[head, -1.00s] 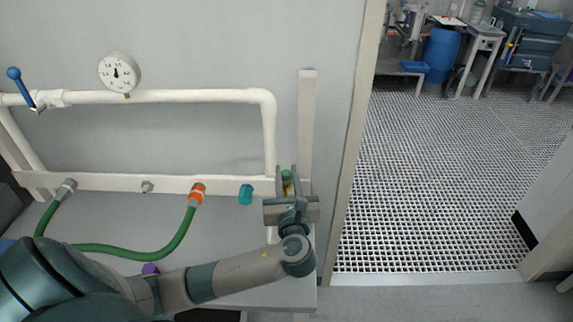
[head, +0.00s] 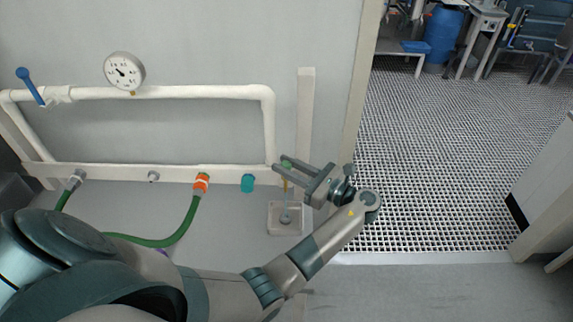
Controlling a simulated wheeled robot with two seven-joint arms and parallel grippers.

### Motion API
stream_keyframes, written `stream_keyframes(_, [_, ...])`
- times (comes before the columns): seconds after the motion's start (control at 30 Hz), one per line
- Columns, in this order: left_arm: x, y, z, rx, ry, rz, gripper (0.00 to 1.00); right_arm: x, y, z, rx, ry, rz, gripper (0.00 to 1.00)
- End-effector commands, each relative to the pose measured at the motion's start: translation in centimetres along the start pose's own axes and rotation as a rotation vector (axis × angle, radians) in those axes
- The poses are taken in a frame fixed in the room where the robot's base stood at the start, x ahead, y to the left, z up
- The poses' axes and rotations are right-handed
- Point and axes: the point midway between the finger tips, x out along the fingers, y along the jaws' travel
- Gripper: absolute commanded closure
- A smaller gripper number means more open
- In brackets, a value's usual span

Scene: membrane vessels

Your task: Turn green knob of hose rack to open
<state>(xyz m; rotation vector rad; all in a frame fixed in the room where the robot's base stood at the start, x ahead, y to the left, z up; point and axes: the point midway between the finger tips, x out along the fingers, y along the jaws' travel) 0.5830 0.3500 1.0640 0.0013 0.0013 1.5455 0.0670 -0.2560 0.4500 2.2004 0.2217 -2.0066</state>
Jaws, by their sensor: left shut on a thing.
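The green knob (head: 287,164) is small and sits at the right end of the white hose rack (head: 225,173), by the wall post. My left gripper (head: 281,164) is shut on the green knob, with its fingers reaching in from the lower right, one on each side. The fingers hide part of the knob. A thin yellowish piece (head: 286,185) shows just under the fingers, above a pale square box with a round grey fitting (head: 286,217). My right gripper is not in view.
A white pipe frame (head: 170,92) carries a round gauge (head: 124,70) and a blue lever (head: 30,86). A green hose (head: 165,241) hangs from the orange coupling (head: 201,183), left of a teal cap (head: 247,183). Open grating floor (head: 450,150) lies to the right.

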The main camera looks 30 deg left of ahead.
Motion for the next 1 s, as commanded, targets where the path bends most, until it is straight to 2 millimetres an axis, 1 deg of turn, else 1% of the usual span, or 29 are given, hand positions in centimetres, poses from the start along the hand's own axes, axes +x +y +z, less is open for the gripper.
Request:
stream_keyframes(0.1, [0.00, -0.12, 0.06, 0.000, 0.000, 0.061, 0.99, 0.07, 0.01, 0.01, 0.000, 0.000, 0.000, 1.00])
stream_keyframes(0.3, [0.03, -0.07, 0.05, -0.001, 0.000, 0.119, 0.99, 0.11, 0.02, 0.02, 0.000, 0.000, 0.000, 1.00])
stream_keyframes(0.73, [0.12, -0.03, 0.08, -0.002, -0.001, 0.133, 0.99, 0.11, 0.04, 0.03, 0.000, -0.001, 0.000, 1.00])
stream_keyframes(0.77, [0.12, -0.03, 0.09, -0.002, -0.001, 0.133, 0.75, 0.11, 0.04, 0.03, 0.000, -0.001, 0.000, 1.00])
stream_keyframes(0.8, [0.12, -0.03, 0.09, -0.002, -0.001, 0.133, 0.65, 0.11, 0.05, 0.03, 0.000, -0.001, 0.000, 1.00])
stream_keyframes(0.83, [0.11, -0.03, 0.09, -0.002, -0.001, 0.133, 0.58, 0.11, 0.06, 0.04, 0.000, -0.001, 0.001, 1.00])
stream_keyframes(1.0, [0.09, -0.03, 0.06, -0.002, 0.000, 0.132, 0.58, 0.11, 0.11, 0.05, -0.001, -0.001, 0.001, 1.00])
